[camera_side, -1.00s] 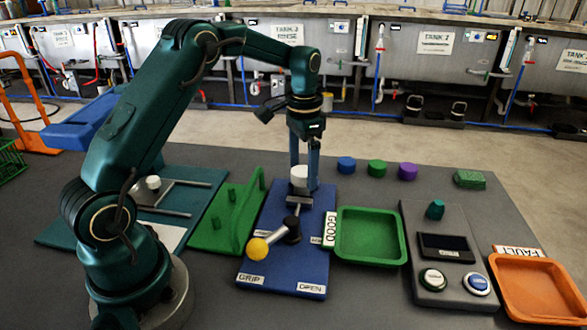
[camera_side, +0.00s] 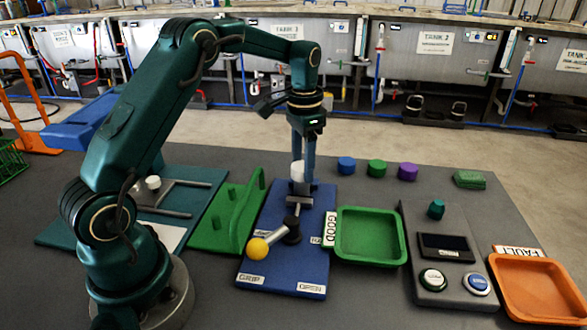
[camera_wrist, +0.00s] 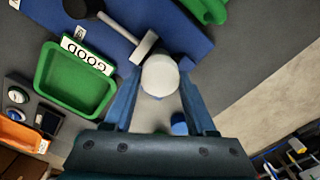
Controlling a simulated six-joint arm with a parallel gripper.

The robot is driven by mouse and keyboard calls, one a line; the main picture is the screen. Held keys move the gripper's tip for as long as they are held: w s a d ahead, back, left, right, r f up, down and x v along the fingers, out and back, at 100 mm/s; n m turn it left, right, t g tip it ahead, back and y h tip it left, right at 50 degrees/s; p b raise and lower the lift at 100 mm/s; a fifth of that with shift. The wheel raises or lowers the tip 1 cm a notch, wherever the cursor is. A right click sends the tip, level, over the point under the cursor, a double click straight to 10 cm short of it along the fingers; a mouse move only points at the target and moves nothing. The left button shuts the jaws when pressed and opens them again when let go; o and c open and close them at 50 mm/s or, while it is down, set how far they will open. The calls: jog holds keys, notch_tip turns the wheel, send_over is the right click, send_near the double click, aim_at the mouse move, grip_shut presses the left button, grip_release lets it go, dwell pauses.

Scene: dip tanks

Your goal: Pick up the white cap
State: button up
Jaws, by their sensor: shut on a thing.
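The white cap (camera_side: 298,171) is a short white cylinder above the grey metal clamp (camera_side: 299,200) on the blue fixture plate (camera_side: 280,270). My gripper (camera_side: 304,178) points down and is shut on the cap, with a finger on either side. In the wrist view the cap's round top (camera_wrist: 160,75) sits between the fingertips, with the grey clamp jaw (camera_wrist: 143,46) just beyond it. I cannot tell whether the cap is clear of the clamp. A finger hides part of the cap in the side view.
A lever with a yellow knob (camera_side: 257,249) is at the plate's front. A green GOOD tray (camera_side: 371,258) lies to the right, then a button panel (camera_side: 445,297) and an orange FAULT tray (camera_side: 540,318). Blue, green and purple caps (camera_side: 377,168) stand behind. A green stand (camera_side: 212,240) is left.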

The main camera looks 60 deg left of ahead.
aim_at(298, 165)
jog(key=r, duration=0.3)
jog(key=shift+s+a+r, duration=0.25)
jog(key=shift+s+a, duration=0.05)
jog(key=shift+a, duration=0.1)
jog(key=s+a+r, duration=0.7)
jog(key=a+r, duration=0.1)
jog(key=r, duration=0.2)
jog(key=shift+r, duration=0.4)
jog(key=shift+s, duration=0.1)
